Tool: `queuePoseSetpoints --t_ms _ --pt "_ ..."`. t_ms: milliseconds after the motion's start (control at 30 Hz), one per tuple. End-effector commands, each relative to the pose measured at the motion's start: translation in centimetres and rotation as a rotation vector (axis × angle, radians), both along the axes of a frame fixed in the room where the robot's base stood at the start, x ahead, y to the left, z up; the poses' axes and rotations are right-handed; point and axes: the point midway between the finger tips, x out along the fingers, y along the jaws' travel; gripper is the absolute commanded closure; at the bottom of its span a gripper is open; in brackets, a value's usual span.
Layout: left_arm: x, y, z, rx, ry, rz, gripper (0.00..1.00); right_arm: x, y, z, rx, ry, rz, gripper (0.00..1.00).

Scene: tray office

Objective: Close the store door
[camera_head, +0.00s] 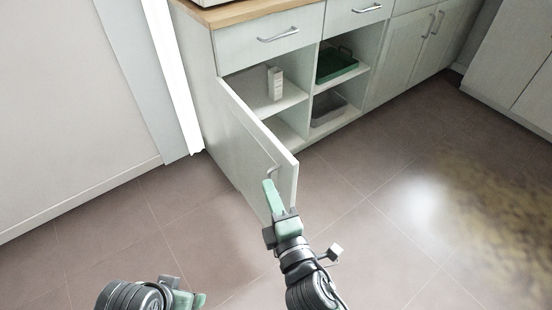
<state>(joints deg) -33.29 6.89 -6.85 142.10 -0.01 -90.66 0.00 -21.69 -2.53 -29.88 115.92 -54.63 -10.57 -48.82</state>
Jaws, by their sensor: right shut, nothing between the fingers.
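The store door (244,140) is a pale cabinet door, hinged at its left side and standing wide open out over the floor. My left gripper (188,299) is at the bottom edge of the view, far from the door and partly cut off. Its jaws are not clear.
Behind the door, the open cabinet holds a white carton (274,83) on a shelf. The neighbouring compartment holds a green tray (335,66) and a grey bin (327,108). Drawers (268,45) sit above under a wooden top. The tiled floor is clear on the right.

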Motion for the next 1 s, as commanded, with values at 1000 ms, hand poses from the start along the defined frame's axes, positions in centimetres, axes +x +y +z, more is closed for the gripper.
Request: queuePoseSetpoints --t_ms 1000 --pt "0.1 0.0 -0.2 0.0 -0.003 0.0 0.37 8.9 -1.1 0.0 0.003 0.0 0.001 1.0"
